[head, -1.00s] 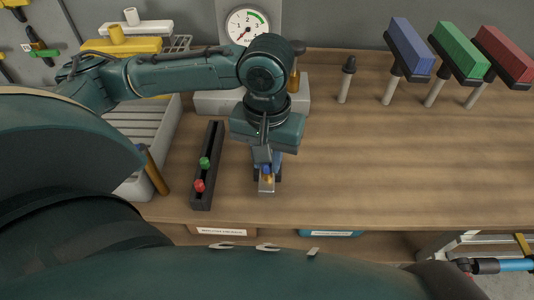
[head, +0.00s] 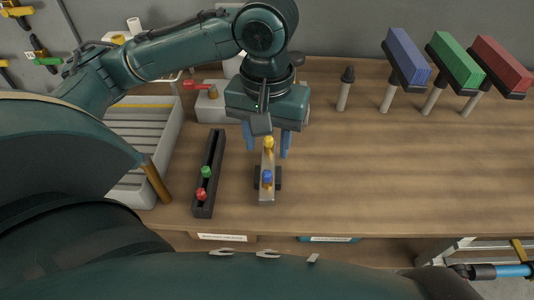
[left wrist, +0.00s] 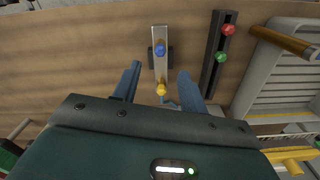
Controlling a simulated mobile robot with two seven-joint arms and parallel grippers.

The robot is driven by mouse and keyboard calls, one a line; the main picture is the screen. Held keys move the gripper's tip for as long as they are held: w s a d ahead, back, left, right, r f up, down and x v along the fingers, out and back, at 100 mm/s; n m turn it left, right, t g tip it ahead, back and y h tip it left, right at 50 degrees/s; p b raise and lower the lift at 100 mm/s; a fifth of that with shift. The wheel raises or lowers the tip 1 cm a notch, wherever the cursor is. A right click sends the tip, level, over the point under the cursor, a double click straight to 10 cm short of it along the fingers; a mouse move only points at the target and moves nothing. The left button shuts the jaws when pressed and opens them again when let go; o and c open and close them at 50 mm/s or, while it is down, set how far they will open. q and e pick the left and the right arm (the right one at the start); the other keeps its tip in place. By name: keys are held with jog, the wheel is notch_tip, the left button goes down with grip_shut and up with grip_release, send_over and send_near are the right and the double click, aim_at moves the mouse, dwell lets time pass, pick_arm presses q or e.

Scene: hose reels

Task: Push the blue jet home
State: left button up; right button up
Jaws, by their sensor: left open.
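The blue jet (head: 267,177) stands on a narrow metal bar (head: 266,194) near the front of the bench. A yellow jet (head: 268,143) is at the bar's far end. In the left wrist view the blue jet (left wrist: 160,50) is beyond the yellow jet (left wrist: 161,89). My left gripper (head: 268,150) is open, its blue fingers apart on either side of the bar's far end near the yellow jet, with nothing held. The blue jet is clear of the fingers. How deep it sits in the bar I cannot tell. My right gripper is not in view.
A dark slotted rail (head: 209,165) with a green knob (head: 206,171) and a red knob (head: 201,194) lies left of the bar. A grey ribbed tray (head: 172,128) is farther left. Blue, green and red blocks on stands are at back right. The bench right of the bar is clear.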

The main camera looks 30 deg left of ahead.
pick_arm(q)
notch_tip(320, 180, up, 6)
jog(key=shift+f+p, duration=0.15)
jog(key=shift+p, duration=0.35)
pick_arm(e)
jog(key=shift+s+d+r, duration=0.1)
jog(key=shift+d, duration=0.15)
pick_arm(q)
jog(key=shift+s, duration=0.1)
